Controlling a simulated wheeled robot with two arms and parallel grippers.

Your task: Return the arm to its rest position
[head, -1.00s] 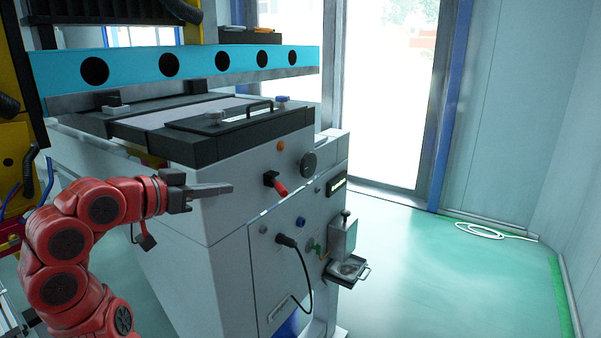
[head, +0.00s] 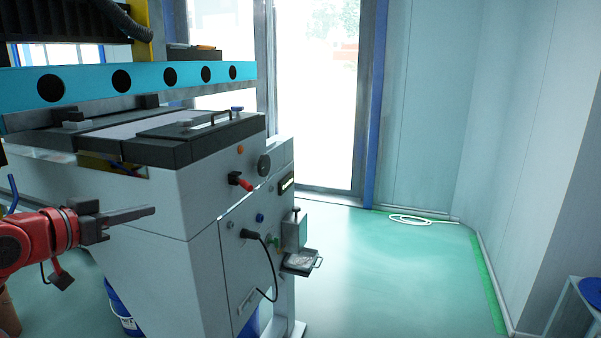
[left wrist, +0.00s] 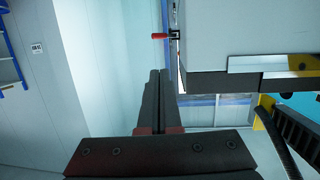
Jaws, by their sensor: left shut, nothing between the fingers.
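My left gripper (head: 150,211) is at the left of the head view, on my red arm (head: 30,240). Its dark fingers are together with nothing between them, and they point right, in front of the grey machine cabinet (head: 210,195). In the left wrist view the closed fingers (left wrist: 160,75) point up the middle of the picture. The red-handled switch (head: 241,181) on the cabinet is to the right of and above the fingertips, apart from them; it also shows in the left wrist view (left wrist: 160,36). My right gripper is out of view.
A black cable (head: 268,262) plugs into the cabinet's front panel. A small metal tray (head: 301,262) juts out on its right side. The green floor (head: 390,280) to the right is clear, with a white hose coil (head: 410,219) by the wall. A blue stool (head: 585,290) stands at the right edge.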

